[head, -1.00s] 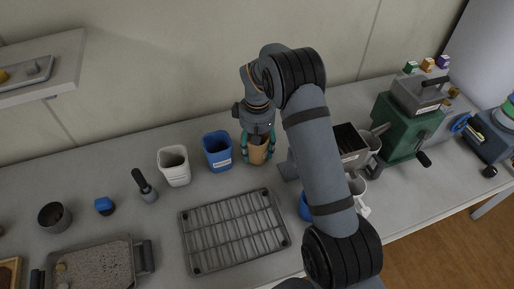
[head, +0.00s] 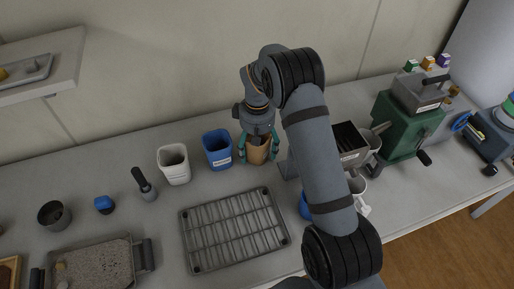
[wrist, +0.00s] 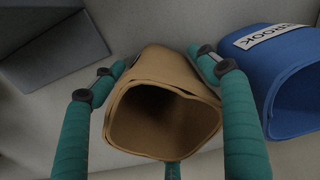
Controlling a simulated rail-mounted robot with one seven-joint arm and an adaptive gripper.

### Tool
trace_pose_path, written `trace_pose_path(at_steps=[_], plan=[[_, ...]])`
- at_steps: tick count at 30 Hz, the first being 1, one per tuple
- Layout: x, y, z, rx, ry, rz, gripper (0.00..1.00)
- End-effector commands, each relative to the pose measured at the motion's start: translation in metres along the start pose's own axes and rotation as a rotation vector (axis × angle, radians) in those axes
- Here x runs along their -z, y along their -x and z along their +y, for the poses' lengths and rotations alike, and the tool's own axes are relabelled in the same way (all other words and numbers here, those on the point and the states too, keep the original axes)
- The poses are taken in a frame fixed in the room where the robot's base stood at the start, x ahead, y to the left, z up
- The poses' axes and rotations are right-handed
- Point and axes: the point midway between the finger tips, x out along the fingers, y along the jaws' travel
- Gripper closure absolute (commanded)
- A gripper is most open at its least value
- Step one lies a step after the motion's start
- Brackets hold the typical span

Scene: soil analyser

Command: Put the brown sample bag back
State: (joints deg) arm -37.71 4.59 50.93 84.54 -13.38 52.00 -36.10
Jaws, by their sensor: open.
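The brown sample bag (head: 258,152) stands upright on the bench, just right of the blue bag in the head view. In the wrist view the brown bag (wrist: 165,105) shows its open mouth, dark inside. My gripper (head: 257,150) is over the bag with its teal fingers on either side of it. In the wrist view the fingers of my gripper (wrist: 165,110) are spread wide, with gaps visible between them and the bag's sides. A third finger shows at the bottom edge.
A blue labelled bag (head: 218,150) stands close on the left, with a white bag (head: 174,165) beyond it. A wire rack (head: 234,230) lies in front. A grey hopper box (head: 348,146) and a green machine (head: 406,128) stand right.

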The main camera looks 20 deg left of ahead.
Motion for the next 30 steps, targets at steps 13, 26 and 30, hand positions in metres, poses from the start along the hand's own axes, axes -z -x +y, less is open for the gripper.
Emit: trace_pose_path(at_steps=[13, 26, 30], plan=[[0.002, 0.055, 0.001, -0.003, 0.002, 0.006, 0.26], [0.000, 0.121, 0.000, 0.000, 0.000, 0.000, 0.26], [0.000, 0.124, 0.000, -0.001, 0.000, 0.000, 0.26]])
